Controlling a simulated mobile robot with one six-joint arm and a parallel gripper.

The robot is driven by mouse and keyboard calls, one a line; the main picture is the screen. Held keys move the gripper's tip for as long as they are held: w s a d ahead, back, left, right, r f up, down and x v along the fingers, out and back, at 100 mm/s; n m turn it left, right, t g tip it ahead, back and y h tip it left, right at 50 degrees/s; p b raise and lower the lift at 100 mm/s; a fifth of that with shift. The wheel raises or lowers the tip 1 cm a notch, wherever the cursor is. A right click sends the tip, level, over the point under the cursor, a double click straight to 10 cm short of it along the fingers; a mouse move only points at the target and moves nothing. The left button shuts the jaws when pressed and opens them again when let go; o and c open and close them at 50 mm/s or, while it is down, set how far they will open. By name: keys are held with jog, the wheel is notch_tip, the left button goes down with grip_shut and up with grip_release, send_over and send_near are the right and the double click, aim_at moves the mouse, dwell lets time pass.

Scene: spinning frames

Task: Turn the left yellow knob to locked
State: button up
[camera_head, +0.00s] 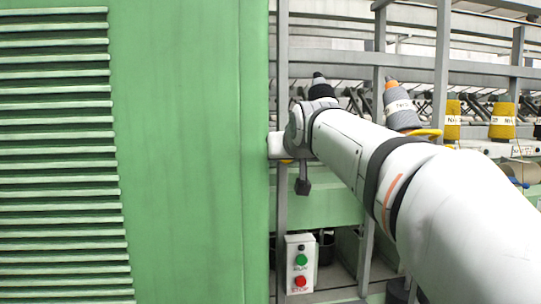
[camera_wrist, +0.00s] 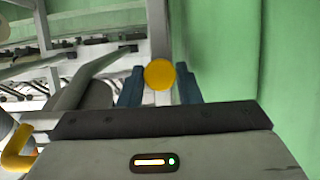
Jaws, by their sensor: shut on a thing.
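The yellow knob (camera_wrist: 160,75) shows as a round yellow face in the wrist view, in front of a grey upright post. My gripper (camera_wrist: 160,72) has one dark blue finger on each side of it and is shut on it. No mark on the face shows which way the knob is turned. In the head view my wrist is at the grey post beside the green panel, and only a small yellow patch (camera_head: 286,161) shows under it. My arm hides most of the gripper there.
A large green panel (camera_head: 190,150) with louvres fills the left. A control box (camera_head: 300,262) with a green and a red button hangs below my wrist. A curved yellow piece (camera_head: 427,132) and several yarn cones (camera_head: 502,121) are to the right, with grey posts between.

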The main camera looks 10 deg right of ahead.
dwell(0.4)
jog(key=o, duration=0.7)
jog(key=shift+o, duration=1.3)
jog(key=shift+d, duration=0.15)
jog(key=shift+r, duration=0.1)
